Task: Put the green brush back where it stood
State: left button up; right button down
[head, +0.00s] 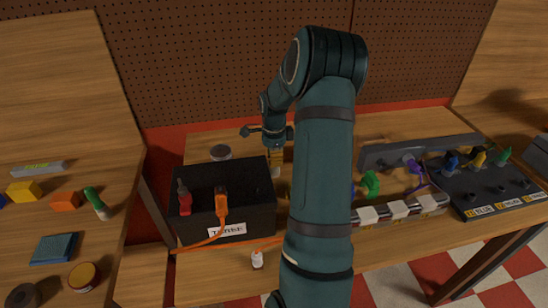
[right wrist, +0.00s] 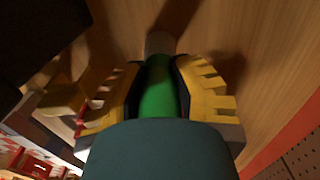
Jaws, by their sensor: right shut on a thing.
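My right gripper (head: 275,158) is over the wooden bench just behind the black bin, its yellow fingers pointing down. In the right wrist view the gripper (right wrist: 157,90) is shut on a green cylindrical piece, which I take to be the green brush (right wrist: 158,92). Its pale grey end points away from the palm toward the wood; I cannot tell whether it touches. In the head view the brush is mostly hidden by the fingers. At the far right, a dark rack (head: 488,187) has labels, of which BLUE is readable, and blue, yellow and green pieces behind. My left gripper is not in view.
The black bin (head: 250,212) holds red and orange tools. A green figure-like piece (head: 371,183) and a purple item (head: 414,167) lie right of my arm. My arm hides the bench's middle.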

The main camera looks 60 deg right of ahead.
jog(key=shift+f, duration=0.1)
jog(key=c, duration=0.9)
grip_release()
jog(key=shift+o, duration=0.2)
jog(key=shift+r, duration=0.4)
notch_tip(320, 180, up, 12)
jog(key=shift+f+p, duration=0.25)
jog(key=shift+p, duration=0.55)
jog(key=shift+f, duration=0.1)
